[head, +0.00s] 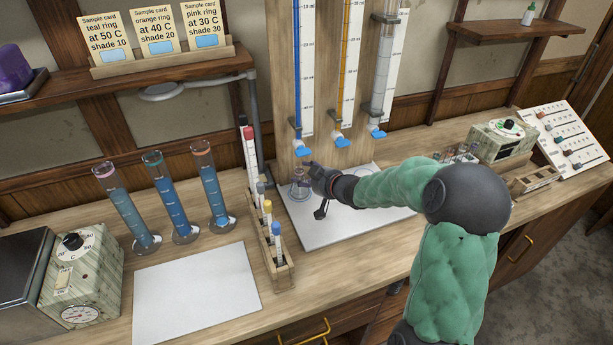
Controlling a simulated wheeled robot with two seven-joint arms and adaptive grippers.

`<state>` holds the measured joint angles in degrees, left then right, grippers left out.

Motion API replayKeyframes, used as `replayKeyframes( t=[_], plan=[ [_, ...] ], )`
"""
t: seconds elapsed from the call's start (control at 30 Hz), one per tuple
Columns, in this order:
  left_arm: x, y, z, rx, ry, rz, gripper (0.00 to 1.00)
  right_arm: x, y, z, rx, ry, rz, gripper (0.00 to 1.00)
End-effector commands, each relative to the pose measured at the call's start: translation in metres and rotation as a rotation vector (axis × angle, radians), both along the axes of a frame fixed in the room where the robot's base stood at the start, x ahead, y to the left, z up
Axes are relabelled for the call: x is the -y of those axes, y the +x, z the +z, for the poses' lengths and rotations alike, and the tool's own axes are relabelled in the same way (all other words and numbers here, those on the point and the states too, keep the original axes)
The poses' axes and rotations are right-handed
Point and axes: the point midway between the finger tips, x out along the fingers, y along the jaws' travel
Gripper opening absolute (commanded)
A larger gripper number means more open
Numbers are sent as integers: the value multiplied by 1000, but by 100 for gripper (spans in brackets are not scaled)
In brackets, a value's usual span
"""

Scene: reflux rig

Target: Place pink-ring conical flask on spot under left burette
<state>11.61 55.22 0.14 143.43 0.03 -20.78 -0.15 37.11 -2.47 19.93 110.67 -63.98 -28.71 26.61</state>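A small clear conical flask (299,188) with a faint pink-purple tint stands upright at the left end of the white board, below the left burette (297,75). Its ring is too small to make out surely. My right gripper (314,190) is just right of the flask, with its dark fingers spread apart, one up near the flask's neck and one down toward the board. Whether a finger touches the flask cannot be told. The left burette holds blue liquid and has a blue tap (302,151). My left gripper is not in view.
The middle burette (348,70) and right burette (388,70) hang alongside. A wooden rack (282,275) of pens stands close left of the white board (330,235). Three blue-filled cylinders (172,195) stand farther left, behind a bare white mat (195,295).

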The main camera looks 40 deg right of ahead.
Motion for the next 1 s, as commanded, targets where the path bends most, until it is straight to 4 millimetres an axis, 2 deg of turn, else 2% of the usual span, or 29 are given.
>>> replayKeyframes(
  t=[0.37,0.43,0.57,0.8,1.0],
  plan=[
    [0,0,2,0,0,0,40,0,0,4,0,0,0,60],
    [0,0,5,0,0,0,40,1,-6,7,-1,0,-1,60],
    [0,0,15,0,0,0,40,1,-25,17,-1,-1,-4,60],
    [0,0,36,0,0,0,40,1,-70,37,-1,-1,-5,60],
    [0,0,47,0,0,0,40,0,-97,48,-1,0,-3,60]
  ],
)
